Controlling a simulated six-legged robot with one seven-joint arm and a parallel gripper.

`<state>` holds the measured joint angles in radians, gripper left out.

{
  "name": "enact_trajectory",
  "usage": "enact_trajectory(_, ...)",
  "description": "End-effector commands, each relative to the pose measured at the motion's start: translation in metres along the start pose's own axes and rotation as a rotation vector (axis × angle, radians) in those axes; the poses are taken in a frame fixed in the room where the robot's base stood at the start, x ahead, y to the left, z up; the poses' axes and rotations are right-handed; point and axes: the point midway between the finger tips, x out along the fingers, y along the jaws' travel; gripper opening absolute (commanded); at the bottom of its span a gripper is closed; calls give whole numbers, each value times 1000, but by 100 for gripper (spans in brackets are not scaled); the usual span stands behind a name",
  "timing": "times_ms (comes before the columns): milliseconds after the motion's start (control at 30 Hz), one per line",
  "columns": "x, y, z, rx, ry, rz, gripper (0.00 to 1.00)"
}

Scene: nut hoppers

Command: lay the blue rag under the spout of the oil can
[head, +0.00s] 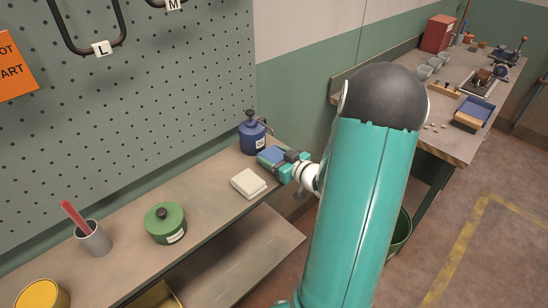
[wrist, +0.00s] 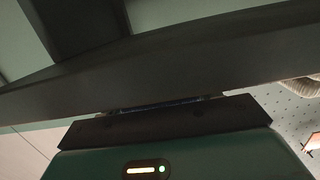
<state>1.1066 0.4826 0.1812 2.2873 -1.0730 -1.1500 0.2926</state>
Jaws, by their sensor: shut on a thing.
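The blue oil can (head: 252,138) stands upright at the far right end of the shelf, with a dark top and a pale label. Its small spout seems to point right. My gripper (head: 277,157) is right beside the can, at the shelf's end. It is shut on the blue rag (head: 270,154), a flat blue patch at the jaws in the head view. In the wrist view only a thin dark blue edge of the rag (wrist: 160,106) shows between the dark jaws. I cannot tell whether the rag touches the shelf.
A folded cream cloth (head: 248,183) lies on the shelf (head: 205,200) just left of my gripper. Further left are a green lidded tin (head: 165,222), a grey cup (head: 93,238) with a red stick, and a yellow container (head: 42,294). A pegboard (head: 150,110) rises behind.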

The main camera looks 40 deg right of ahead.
Motion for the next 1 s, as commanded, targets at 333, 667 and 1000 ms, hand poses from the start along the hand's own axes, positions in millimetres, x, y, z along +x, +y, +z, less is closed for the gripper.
enact_trajectory(333, 1, 0, 6, -2, 2, 0, 39)
enact_trajectory(667, 1, 0, 8, -2, 2, 0, 83)
enact_trajectory(1000, -8, 1, 5, -3, 2, 2, 83)
